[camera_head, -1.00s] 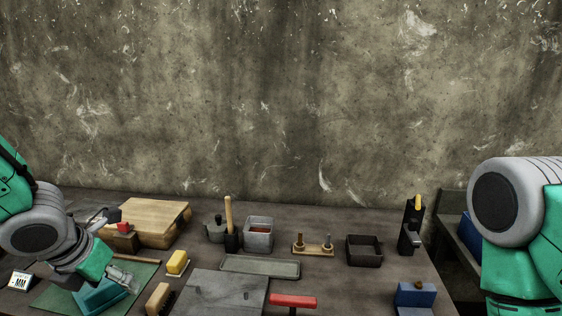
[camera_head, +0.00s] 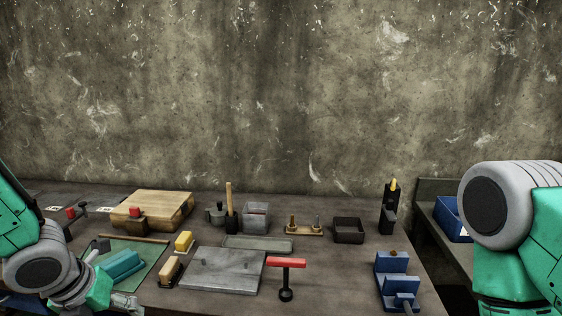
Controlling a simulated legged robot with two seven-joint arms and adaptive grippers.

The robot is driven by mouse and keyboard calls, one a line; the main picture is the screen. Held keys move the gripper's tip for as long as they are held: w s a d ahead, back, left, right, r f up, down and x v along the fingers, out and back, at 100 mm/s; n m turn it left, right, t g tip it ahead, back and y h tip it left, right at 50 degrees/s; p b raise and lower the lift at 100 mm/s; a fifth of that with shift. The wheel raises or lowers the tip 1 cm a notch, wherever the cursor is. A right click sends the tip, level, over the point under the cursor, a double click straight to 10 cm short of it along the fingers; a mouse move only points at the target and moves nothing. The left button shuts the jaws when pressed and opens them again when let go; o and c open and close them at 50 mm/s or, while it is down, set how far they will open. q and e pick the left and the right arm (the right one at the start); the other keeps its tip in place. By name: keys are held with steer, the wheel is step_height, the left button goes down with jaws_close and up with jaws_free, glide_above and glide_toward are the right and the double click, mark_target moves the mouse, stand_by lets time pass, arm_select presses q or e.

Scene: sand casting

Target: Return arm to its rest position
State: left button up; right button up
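My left arm comes in from the left, and its gripper (camera_head: 125,304) is low at the table's front left edge, close in front of the green mat (camera_head: 145,257). Its fingers are small and partly cut off by the bottom of the picture, so I cannot tell whether they are open or shut. My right arm shows only as a grey joint and green link at the right edge. My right gripper is out of view.
A wooden board (camera_head: 153,207) lies at the back left. A grey plate (camera_head: 222,270), a shallow tray (camera_head: 258,244), a red-topped tool (camera_head: 287,263) and a dark box (camera_head: 348,230) occupy the middle. A blue vise (camera_head: 393,265) stands at the right. Bare tabletop shows at front centre (camera_head: 340,285).

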arm_select(q)
steer(key=s+d+f+n+g+b, duration=0.1)
steer(key=s+f+n+b, duration=0.1)
steer(key=s+f+n, duration=0.9)
steer(key=s+d+f+n+g+y+b, duration=0.1)
steer(key=s+f+n+g+b, duration=0.1)
steer(key=s+f+n, duration=1)
step_height(320, 180, down, 3)
steer(key=n, duration=0.9)
steer(key=shift+s+d, duration=0.25)
steer(key=shift+d, duration=0.15)
steer(key=shift+w, duration=0.1)
